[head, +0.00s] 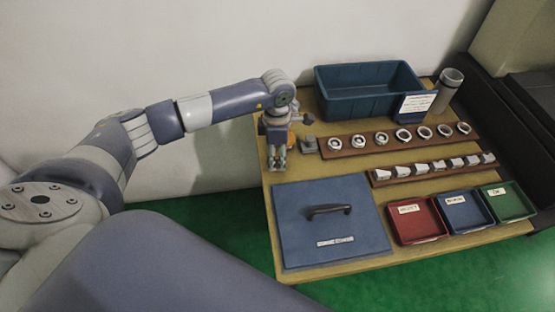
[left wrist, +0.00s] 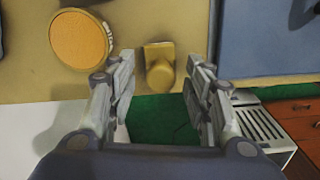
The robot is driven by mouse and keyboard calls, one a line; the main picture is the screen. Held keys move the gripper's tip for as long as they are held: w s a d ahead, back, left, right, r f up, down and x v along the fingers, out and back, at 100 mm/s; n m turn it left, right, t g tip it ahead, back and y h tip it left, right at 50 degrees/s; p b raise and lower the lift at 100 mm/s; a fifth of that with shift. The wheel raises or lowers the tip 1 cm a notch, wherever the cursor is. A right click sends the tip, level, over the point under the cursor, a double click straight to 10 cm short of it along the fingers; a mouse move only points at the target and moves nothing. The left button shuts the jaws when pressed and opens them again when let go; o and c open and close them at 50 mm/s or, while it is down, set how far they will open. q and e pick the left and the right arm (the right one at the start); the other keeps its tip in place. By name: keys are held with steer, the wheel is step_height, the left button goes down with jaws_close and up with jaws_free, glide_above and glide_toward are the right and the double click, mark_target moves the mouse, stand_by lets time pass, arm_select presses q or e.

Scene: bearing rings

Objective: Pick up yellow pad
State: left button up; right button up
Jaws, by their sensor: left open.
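My left gripper (head: 278,164) is over the left edge of the wooden table, pointing down. In the left wrist view my left gripper (left wrist: 161,62) is open, with its two fingers apart. A round orange-yellow pad (left wrist: 82,40) lies on the table, left of the left finger and outside the jaws. A bit of orange, likely this pad (head: 292,137), shows beside the gripper in the head view. A small yellow-tan block with a rounded knob (left wrist: 160,70) is at the table edge, between the fingers in the picture; I cannot tell whether they touch it. My right gripper is not visible.
A blue lid with a dark handle (head: 325,240) lies in front of the gripper. A small grey piece (head: 308,143) and a wooden strip of rings (head: 383,144) are to the right. A blue bin (head: 367,108) stands behind. Red, blue and green trays sit front right.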

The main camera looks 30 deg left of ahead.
mark_target(277, 155)
arm_select(q)
steer(key=shift+f, duration=0.3)
jaws_close()
steer(key=shift+r, duration=0.1)
step_height(277, 155, up, 10)
steer(key=shift+b, duration=0.7)
steer(key=c, duration=0.9)
jaws_free()
steer(key=shift+c, duration=0.6)
